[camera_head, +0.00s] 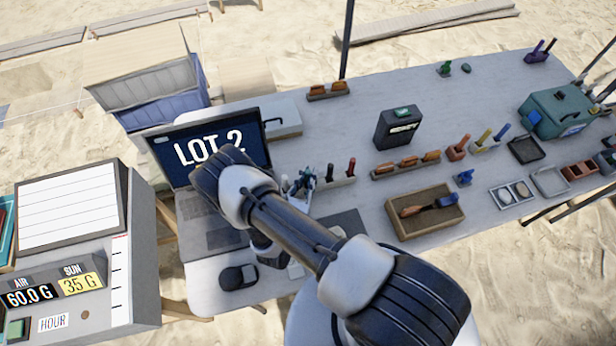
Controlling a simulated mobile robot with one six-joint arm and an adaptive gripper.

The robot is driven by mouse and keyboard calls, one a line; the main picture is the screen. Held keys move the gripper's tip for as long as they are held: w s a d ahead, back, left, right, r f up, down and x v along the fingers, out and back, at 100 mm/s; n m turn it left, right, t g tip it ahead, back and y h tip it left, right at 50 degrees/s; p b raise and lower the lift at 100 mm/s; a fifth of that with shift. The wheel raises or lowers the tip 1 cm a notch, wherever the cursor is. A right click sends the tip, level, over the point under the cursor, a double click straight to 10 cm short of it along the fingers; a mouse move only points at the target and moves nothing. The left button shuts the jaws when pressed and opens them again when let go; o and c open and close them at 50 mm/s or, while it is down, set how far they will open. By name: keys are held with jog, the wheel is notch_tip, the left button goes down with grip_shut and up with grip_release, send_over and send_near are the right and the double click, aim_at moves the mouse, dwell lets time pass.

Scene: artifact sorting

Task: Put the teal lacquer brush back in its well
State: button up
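A pale holder (342,183) stands on the table just right of my arm, with dark and red upright handles in it. Beside it, a cluster of small teal, dark and white shapes (304,181) is partly hidden by my arm; I cannot tell whether the teal lacquer brush is among them. My arm reaches from the lower right up to the laptop. Its end is hidden behind its own links, and I cannot make out my gripper's fingers.
A laptop (214,148) reads LOT 2. A wooden tray (425,232) holds a brown and blue tool. A dark box (398,128), orange-filled racks (405,165) and a green case (556,112) stand farther right. The table's back middle (340,120) is mostly clear.

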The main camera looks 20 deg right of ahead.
jog(key=o, duration=0.4)
jog(key=shift+o, duration=0.2)
jog(key=shift+r, duration=0.1)
jog(key=shift+r, duration=0.15)
jog(key=p+v, duration=0.1)
jog(key=v, duration=1.1)
jog(key=d+r+m+g+h, duration=0.1)
jog(key=d+r+m+g, duration=0.2)
jog(key=r+m+g, duration=0.7)
jog(key=d+r+m+g+h, duration=0.1)
jog(key=d+r+m+g, duration=0.4)
jog(key=r, duration=0.8)
jog(key=s+r+m+t+y, duration=0.2)
jog(key=s+r+m+y, duration=0.4)
jog(key=r, duration=0.3)
jog(key=s+r+m+t+y, duration=0.3)
jog(key=s+r+m+y, duration=0.3)
jog(key=r, duration=0.3)
jog(key=shift+s+a+r+m+y, duration=0.2)
jog(key=shift+a+m+y, duration=0.2)
jog(key=shift+m, duration=0.4)
